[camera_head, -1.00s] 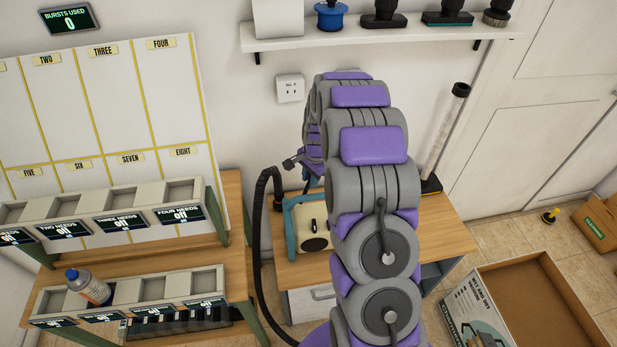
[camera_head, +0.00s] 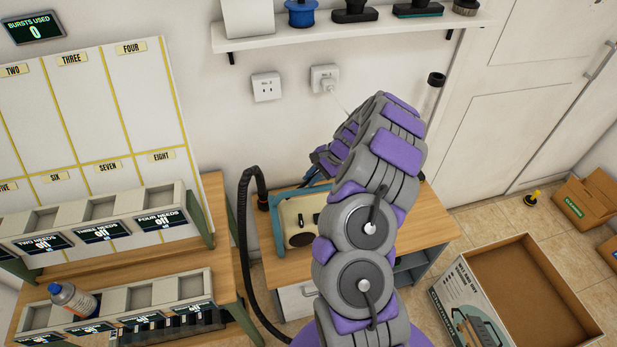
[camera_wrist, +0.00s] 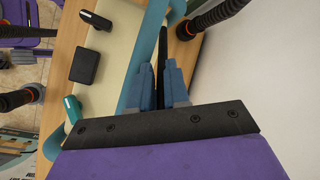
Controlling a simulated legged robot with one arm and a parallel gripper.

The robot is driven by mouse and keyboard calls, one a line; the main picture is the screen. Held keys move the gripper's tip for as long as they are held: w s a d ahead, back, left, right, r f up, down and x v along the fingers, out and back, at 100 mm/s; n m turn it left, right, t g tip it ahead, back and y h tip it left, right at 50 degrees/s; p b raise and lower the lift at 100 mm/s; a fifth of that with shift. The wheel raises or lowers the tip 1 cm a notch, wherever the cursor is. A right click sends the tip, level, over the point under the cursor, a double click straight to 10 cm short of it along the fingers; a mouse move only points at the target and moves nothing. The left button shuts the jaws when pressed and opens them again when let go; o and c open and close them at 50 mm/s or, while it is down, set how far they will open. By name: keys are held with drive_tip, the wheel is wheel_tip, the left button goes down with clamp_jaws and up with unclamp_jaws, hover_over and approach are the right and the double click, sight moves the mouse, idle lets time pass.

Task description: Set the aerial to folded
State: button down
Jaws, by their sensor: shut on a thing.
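The cream machine with a teal frame (camera_head: 296,222) stands on the wooden bench, and its cream body (camera_wrist: 110,70) fills the left middle of the wrist view. The aerial (camera_wrist: 163,46) is a thin black rod beside the teal edge in the wrist view. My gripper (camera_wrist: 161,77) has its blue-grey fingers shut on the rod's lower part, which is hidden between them. In the head view my gripper (camera_head: 318,168) is small and partly hidden by my arm, behind the machine's top; the aerial cannot be made out there.
A black hose (camera_head: 243,230) loops left of the machine, and ribbed hose (camera_wrist: 215,18) with an orange ring lies right of the aerial. The wall with sockets (camera_head: 266,86) is close behind. A shelf (camera_head: 350,32) is above. An open carton (camera_head: 520,290) is on the floor.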

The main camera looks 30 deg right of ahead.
drive_tip(key=shift+s+d+f, duration=0.15)
drive_tip(key=shift+s+f, duration=0.1)
drive_tip(key=shift+f, duration=0.15)
drive_tip(key=c, duration=1.1)
unclamp_jaws()
drive_tip(key=p+v, duration=0.2)
drive_tip(key=v, duration=0.2)
drive_tip(key=p+v, duration=0.2)
drive_tip(key=v, duration=0.2)
drive_tip(key=shift+w+r, duration=0.2)
